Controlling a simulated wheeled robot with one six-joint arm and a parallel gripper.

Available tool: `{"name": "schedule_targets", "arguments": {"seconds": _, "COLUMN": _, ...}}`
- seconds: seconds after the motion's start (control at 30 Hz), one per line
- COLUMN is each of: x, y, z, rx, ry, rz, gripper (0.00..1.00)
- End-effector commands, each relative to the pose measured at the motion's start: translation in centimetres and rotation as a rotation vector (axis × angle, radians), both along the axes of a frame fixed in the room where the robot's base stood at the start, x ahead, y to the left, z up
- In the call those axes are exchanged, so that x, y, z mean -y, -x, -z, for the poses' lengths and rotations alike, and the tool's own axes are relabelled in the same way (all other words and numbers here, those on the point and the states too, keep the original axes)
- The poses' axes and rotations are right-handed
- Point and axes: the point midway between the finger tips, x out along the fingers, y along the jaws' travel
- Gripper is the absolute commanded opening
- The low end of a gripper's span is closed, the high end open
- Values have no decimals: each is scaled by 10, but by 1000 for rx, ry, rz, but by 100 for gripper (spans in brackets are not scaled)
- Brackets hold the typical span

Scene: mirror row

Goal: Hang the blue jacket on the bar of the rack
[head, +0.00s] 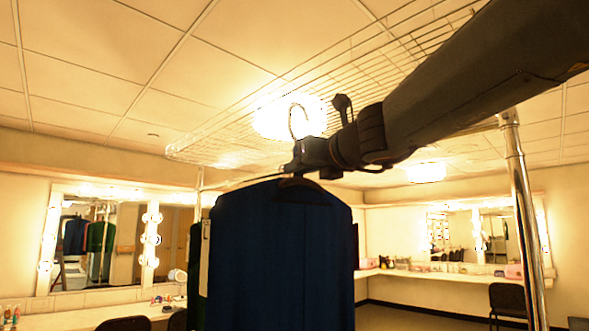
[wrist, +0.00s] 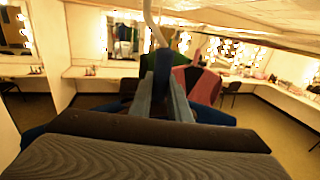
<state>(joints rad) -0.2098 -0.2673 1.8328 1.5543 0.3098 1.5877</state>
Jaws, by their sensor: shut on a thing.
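The blue jacket (head: 282,255) hangs upright from a hanger in the middle of the head view. My gripper (head: 303,160) is shut on the hanger just above the collar, and the pale hook (head: 299,120) rises above the jaws. In the wrist view, my gripper (wrist: 166,88) grips below the hook (wrist: 152,30), with blue jacket shoulder (wrist: 215,116) beyond it. The rack has a chrome post (head: 524,220) at right and a wire shelf (head: 290,105) on top. A thin bar (head: 245,181) shows left of the gripper. Whether the hook touches the bar cannot be told.
A green garment (head: 195,270) hangs just left of the jacket. The wrist view shows a red-pink garment (wrist: 206,86) beyond my gripper. Lit mirrors and counters (head: 440,273) line the walls. A dark chair (head: 508,300) stands at right.

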Motion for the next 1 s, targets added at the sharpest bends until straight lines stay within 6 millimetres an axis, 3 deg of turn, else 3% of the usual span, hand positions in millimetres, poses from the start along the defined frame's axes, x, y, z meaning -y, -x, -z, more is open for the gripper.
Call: {"name": "schedule_targets", "arguments": {"seconds": 1.0, "x": 50, "y": -50, "z": -1, "rx": 1, "ry": 0, "rz": -1, "gripper": 0}}
